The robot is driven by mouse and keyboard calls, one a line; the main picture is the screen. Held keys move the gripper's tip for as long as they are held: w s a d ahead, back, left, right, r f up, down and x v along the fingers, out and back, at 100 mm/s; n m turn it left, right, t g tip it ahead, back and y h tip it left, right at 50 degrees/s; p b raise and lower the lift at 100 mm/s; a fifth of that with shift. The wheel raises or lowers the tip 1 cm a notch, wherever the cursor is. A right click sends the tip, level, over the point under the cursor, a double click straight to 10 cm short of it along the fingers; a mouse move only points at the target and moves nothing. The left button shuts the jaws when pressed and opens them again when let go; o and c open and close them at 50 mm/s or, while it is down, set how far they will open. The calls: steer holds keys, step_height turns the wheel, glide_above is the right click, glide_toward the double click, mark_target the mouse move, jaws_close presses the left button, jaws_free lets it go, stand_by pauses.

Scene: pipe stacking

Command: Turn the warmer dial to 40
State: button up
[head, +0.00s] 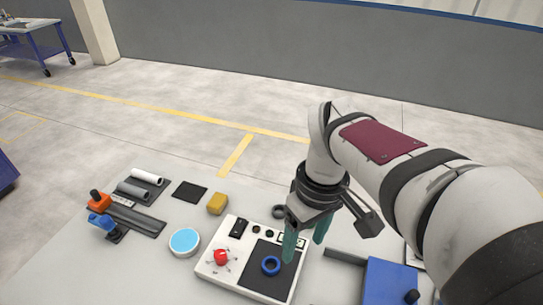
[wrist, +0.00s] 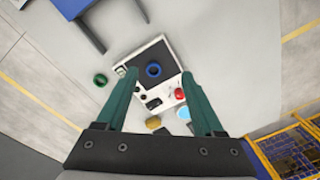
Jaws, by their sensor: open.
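The white warmer (head: 205,268) has a dark square plate with a blue ring (head: 271,265) lying on it. Its back strip carries a black rocker switch (head: 239,228), small dark round knobs (head: 256,230) and a small display partly behind my gripper. Which knob is the dial, and its setting, are too small to read. A red knob-like part (head: 221,257) stands at its left. My gripper (head: 304,247) is open and empty, above the warmer's right side. In the wrist view, the warmer (wrist: 165,45) shows between and beyond the green fingers (wrist: 158,74).
A round light-blue dish (head: 185,242), a yellow block (head: 217,203) and a black pad (head: 189,192) lie left of and behind the warmer. Pipes on a holder (head: 146,187) and orange and blue tools stand far left. A blue block (head: 389,281) is at right. A green ring (wrist: 101,79) lies beside the warmer.

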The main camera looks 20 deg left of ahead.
steer(key=w+a+f+n, duration=0.25)
steer(key=a+n, duration=0.35)
steer(key=a, duration=0.3)
steer(key=n, duration=0.8)
glide_toward(220, 254)
steer(key=shift+h, duration=0.3)
steer(key=f, duration=1)
steer(key=shift+s+a+f, duration=0.1)
steer(key=shift+s+a, duration=0.05)
steer(key=shift+a, duration=0.15)
steer(key=shift+c, duration=0.2)
jaws_close()
